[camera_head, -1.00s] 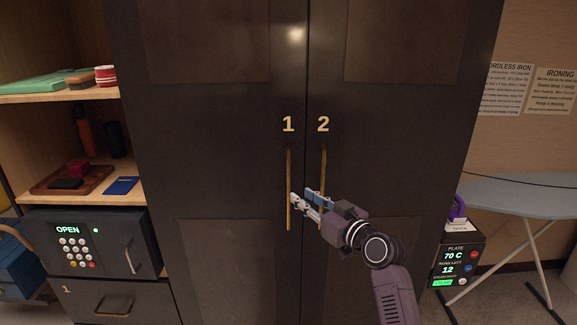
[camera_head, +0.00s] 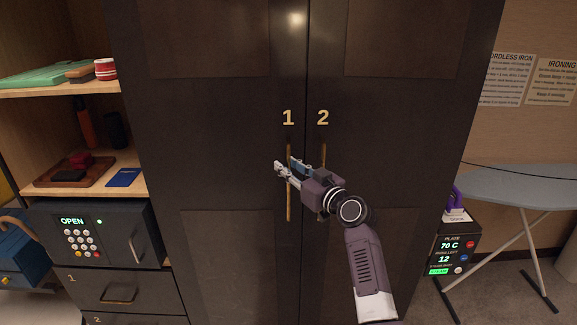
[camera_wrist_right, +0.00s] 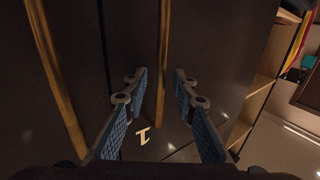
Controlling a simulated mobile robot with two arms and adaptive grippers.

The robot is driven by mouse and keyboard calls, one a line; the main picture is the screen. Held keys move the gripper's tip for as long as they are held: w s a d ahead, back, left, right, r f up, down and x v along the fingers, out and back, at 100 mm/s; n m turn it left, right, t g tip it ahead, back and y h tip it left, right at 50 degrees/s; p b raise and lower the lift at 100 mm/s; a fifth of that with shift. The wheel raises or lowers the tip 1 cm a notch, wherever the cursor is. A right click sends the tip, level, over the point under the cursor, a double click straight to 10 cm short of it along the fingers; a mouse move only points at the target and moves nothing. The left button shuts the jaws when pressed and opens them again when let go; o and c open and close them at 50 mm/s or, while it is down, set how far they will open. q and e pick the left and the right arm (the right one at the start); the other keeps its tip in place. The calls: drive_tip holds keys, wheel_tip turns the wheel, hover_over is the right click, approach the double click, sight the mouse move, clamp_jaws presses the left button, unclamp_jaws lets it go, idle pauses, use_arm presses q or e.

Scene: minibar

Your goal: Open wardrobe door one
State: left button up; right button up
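Wardrobe door one (camera_head: 225,130) is the dark left door, marked with a gold "1" (camera_head: 288,117). It is closed, flush with door two (camera_head: 400,140). Its long vertical brass handle (camera_head: 289,205) also shows in the right wrist view (camera_wrist_right: 164,50). My right gripper (camera_head: 286,168) is at the handle's middle, partly covering it. In the wrist view the open blue-padded fingers (camera_wrist_right: 162,86) stand on either side of the handle, with gaps showing. I cannot tell how deep the handle sits between them. My left gripper is not in view.
Door two's handle (camera_head: 324,155) stands close on the right, partly behind my right gripper. Open shelves (camera_head: 60,190) and a safe reading OPEN (camera_head: 95,235) are on the left. An ironing board (camera_head: 520,187) and a plate display box (camera_head: 450,245) are on the right.

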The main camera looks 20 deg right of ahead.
clamp_jaws()
drive_tip(key=shift+s+f, duration=0.1)
idle(0.4)
